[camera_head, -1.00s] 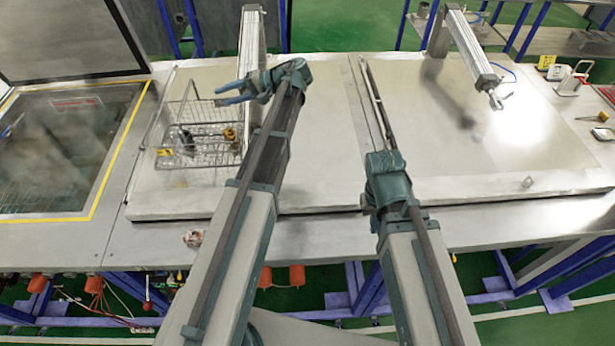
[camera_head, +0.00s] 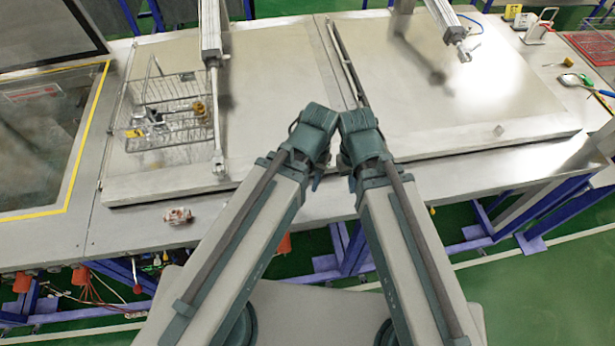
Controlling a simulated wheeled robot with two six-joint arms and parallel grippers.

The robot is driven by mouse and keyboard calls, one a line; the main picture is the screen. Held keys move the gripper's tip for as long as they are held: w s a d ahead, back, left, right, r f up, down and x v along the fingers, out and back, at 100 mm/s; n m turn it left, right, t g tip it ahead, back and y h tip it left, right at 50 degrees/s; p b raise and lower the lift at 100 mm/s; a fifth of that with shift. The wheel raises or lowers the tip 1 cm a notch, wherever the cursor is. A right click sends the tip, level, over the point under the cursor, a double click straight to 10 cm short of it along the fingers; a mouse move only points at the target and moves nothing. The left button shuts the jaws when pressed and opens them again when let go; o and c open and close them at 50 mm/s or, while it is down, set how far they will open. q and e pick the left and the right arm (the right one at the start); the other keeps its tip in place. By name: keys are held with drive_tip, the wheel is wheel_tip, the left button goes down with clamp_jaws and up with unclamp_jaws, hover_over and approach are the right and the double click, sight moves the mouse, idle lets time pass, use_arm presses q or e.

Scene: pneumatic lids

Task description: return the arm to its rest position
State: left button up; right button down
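My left arm comes in from the lower left and is folded back. Its teal wrist is near the middle of the view, and only a bit of the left gripper (camera_head: 317,180) shows below it. My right arm stands beside it, wrist close to the left one. A small part of the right gripper (camera_head: 351,183) shows below that wrist. The fingers of both are mostly hidden behind my own wrists and arm links, so I cannot tell open from shut. Nothing held is visible. Both wrists are over the bench's front edge.
A wire basket (camera_head: 139,140) with several small items stands on the left lid (camera_head: 270,75), beside a pneumatic cylinder (camera_head: 210,30). The right lid (camera_head: 480,105) is mostly bare, with another cylinder (camera_head: 445,20) above it. A small object (camera_head: 178,215) lies on the front bench edge.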

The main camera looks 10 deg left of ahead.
use_arm(q)
wheel_tip(320, 180, down, 7)
drive_tip(key=b, duration=0.7)
drive_tip(key=shift+f, duration=0.1)
use_arm(e)
wheel_tip(320, 180, down, 7)
drive_tip(key=shift+f, duration=0.1)
use_arm(q)
drive_tip(key=shift+r, duration=0.2)
use_arm(e)
drive_tip(key=shift+r, duration=0.2)
use_arm(q)
drive_tip(key=shift+a, duration=0.1)
